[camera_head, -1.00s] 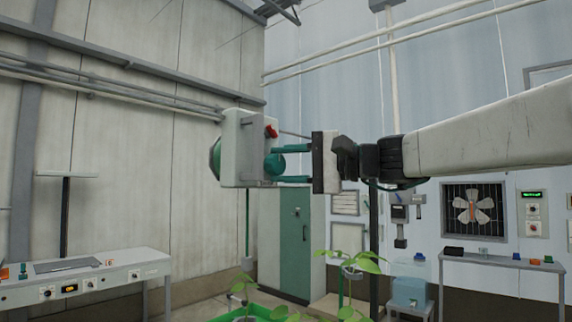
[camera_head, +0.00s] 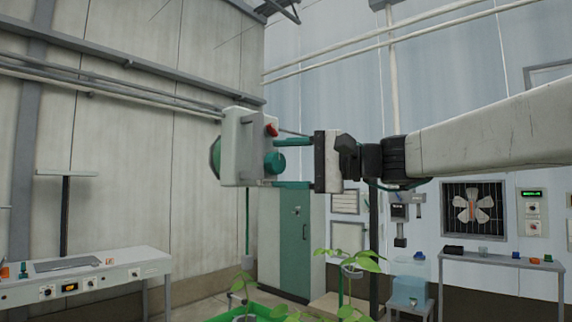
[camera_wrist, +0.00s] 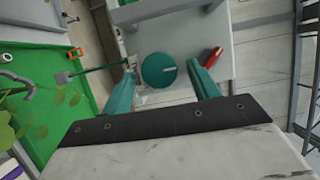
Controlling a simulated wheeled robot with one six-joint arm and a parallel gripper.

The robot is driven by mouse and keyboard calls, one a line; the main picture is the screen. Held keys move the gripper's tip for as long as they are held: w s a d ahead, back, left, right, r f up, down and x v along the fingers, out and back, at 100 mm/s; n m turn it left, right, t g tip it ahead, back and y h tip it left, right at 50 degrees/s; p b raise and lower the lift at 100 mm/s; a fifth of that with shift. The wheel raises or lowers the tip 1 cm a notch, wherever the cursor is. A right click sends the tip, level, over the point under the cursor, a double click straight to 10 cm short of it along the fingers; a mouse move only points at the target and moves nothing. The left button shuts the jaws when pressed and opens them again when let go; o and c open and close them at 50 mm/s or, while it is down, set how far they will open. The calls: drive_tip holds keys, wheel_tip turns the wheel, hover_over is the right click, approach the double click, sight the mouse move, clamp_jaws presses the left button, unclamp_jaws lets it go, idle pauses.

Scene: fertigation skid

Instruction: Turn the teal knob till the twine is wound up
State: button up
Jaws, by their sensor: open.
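The teal knob (camera_head: 275,163) is on the face of a pale box (camera_head: 238,148). It also shows in the wrist view (camera_wrist: 158,70), with a line across its round face. My gripper (camera_head: 284,164) is open, its teal fingers above and below the knob in the head view. In the wrist view the fingers (camera_wrist: 162,76) stand on either side of the knob with a gap at each side. A green twine (camera_head: 247,220) hangs below the box with a small grey piece (camera_head: 247,263) at its end.
A red part (camera_head: 271,130) sits on the box close above the knob, near one finger in the wrist view. A green tray (camera_head: 262,312) with plants is below. A green-grey cabinet (camera_head: 293,240) stands behind. A console bench (camera_head: 100,275) is at left.

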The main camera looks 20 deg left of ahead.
drive_tip(key=d, duration=0.7)
drive_tip(key=shift+d, duration=0.25)
drive_tip(key=s+d+f+h, duration=0.4)
drive_tip(key=d+f, duration=0.1)
drive_tip(key=f, duration=0.5)
drive_tip(key=s+d+f+h, duration=0.3)
drive_tip(key=d+f+h, duration=0.15)
drive_tip(key=f, duration=0.65)
drive_tip(key=s+d+f+h, duration=0.3)
drive_tip(key=s+d+f, duration=0.2)
drive_tip(key=d, duration=0.4)
drive_tip(key=s+d+f+t+h, duration=0.1)
drive_tip(key=s+d+f+h, duration=0.2)
drive_tip(key=s+d+f, duration=0.3)
drive_tip(key=s+d+f+h, duration=0.3)
drive_tip(key=s+d+f, duration=0.2)
drive_tip(key=s+d, duration=0.3)
drive_tip(key=d, duration=0.4)
drive_tip(key=shift+s+f, duration=0.25)
drive_tip(key=shift+s, duration=0.1)
drive_tip(key=shift+h, duration=0.25)
